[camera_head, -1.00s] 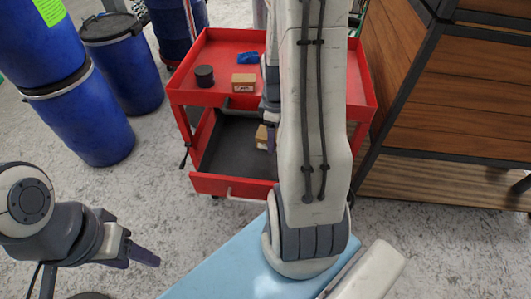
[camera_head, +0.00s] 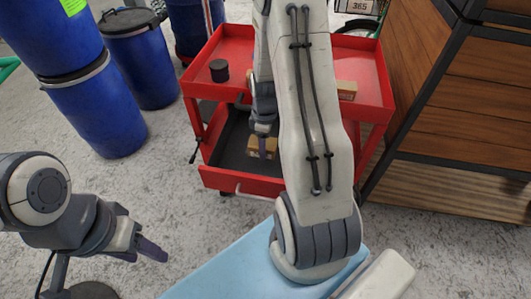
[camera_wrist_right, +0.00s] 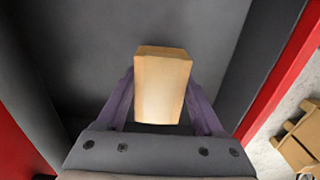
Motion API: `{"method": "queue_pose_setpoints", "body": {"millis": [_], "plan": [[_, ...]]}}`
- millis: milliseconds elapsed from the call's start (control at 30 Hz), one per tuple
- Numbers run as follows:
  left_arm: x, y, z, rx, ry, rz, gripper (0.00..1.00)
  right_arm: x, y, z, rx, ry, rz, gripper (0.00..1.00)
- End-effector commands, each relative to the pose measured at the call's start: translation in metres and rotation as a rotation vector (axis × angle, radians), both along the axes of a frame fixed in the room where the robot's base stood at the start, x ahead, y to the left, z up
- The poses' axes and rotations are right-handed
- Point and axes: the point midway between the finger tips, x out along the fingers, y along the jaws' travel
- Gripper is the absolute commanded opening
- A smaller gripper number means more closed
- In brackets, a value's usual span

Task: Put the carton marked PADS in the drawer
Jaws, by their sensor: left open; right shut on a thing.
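A small tan carton (camera_head: 258,154) is held in my right gripper (camera_head: 264,143) inside the open drawer (camera_head: 232,184) of the red cart. In the right wrist view the carton (camera_wrist_right: 162,88) sits between the two purple fingers (camera_wrist_right: 160,108), over the drawer's dark grey floor (camera_wrist_right: 90,35). No marking is readable on it, and I cannot tell whether it touches the floor. My left gripper (camera_head: 140,248) is open and empty at the lower left, away from the cart.
The cart's red top (camera_head: 235,48) bears a dark round can (camera_head: 219,70) and another carton (camera_head: 347,89); my right arm hides its middle. Blue barrels (camera_head: 96,108) stand left, a wooden cabinet (camera_head: 465,110) right. A light blue surface (camera_head: 225,265) lies in front.

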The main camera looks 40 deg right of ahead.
Motion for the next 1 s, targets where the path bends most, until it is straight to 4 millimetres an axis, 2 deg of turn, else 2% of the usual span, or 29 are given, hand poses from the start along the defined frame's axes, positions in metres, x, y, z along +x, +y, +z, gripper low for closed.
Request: {"method": "queue_pose_setpoints", "body": {"millis": [300, 667, 700, 767, 800, 1000], "plan": [[0.000, 0.000, -0.007, 0.000, 0.000, 0.000, 0.55, 0.000, 0.000, -0.039, 0.000, 0.001, -0.001, 0.02], [0.000, 0.000, -0.009, 0.000, 0.000, 0.000, 0.55, 0.000, 0.000, -0.043, 0.000, 0.000, 0.000, 0.02], [0.000, 0.000, -0.009, 0.000, 0.000, 0.000, 0.55, 0.000, 0.000, -0.044, 0.000, 0.000, 0.000, 0.72], [0.000, 0.000, -0.009, 0.000, 0.000, 0.000, 0.55, 0.000, 0.000, -0.043, 0.000, 0.000, 0.000, 0.95], [0.000, 0.000, -0.009, 0.000, 0.000, 0.000, 0.55, 0.000, 0.000, -0.043, 0.000, 0.000, 0.000, 0.98], [0.000, 0.000, -0.009, 0.000, 0.000, 0.000, 0.55, 0.000, 0.000, -0.043, 0.000, 0.000, 0.000, 0.98]]}}
